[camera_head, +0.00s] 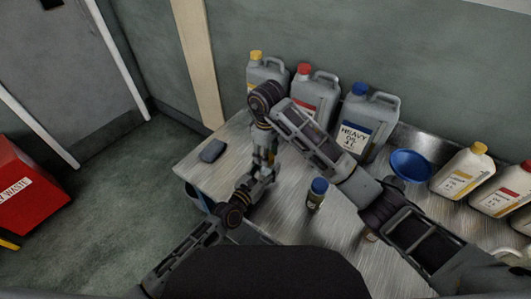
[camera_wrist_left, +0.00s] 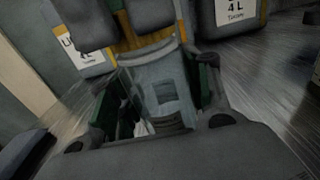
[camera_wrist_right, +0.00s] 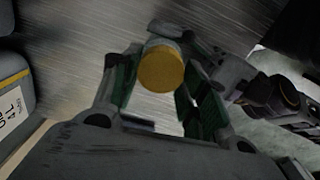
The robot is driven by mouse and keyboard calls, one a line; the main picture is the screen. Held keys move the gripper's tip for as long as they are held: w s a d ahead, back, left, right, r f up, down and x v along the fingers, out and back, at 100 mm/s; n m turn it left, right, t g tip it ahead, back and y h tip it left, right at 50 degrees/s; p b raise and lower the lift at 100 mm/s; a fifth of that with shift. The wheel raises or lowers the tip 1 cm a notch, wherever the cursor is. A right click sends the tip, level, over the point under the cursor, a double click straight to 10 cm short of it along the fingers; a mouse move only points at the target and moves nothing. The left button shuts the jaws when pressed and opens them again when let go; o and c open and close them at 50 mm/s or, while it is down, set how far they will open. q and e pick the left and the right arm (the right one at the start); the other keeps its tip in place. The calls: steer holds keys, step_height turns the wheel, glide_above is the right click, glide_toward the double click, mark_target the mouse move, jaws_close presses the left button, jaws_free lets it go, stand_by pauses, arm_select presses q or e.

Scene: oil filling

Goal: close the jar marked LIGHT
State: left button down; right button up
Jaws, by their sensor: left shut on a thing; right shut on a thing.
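My left gripper (camera_head: 265,174) is shut on a clear grey jar (camera_wrist_left: 165,92) above the bench's left part. The jar shows between its green pads in the left wrist view; its marking is not readable. My right gripper (camera_head: 268,150) comes down just above the left one. In the right wrist view it is shut on a round yellow lid (camera_wrist_right: 161,69), seen from its top face. A pale band shows behind the lid; I cannot tell whether the lid sits on the jar or is apart from it. The arms hide most of this in the head view.
Grey canisters with yellow, red (camera_head: 313,95) and blue (camera_head: 367,115) caps stand along the wall. A blue-lidded jar (camera_head: 316,195) stands on the metal bench (camera_head: 205,178). A blue funnel (camera_head: 410,165) and white bottles (camera_head: 462,172) are at right. A dark pad (camera_head: 212,150) lies at left.

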steer(key=o, duration=0.7)
steer(key=shift+d+f, duration=0.1)
steer(key=shift+d, duration=0.05)
steer(key=shift+c, duration=0.6)
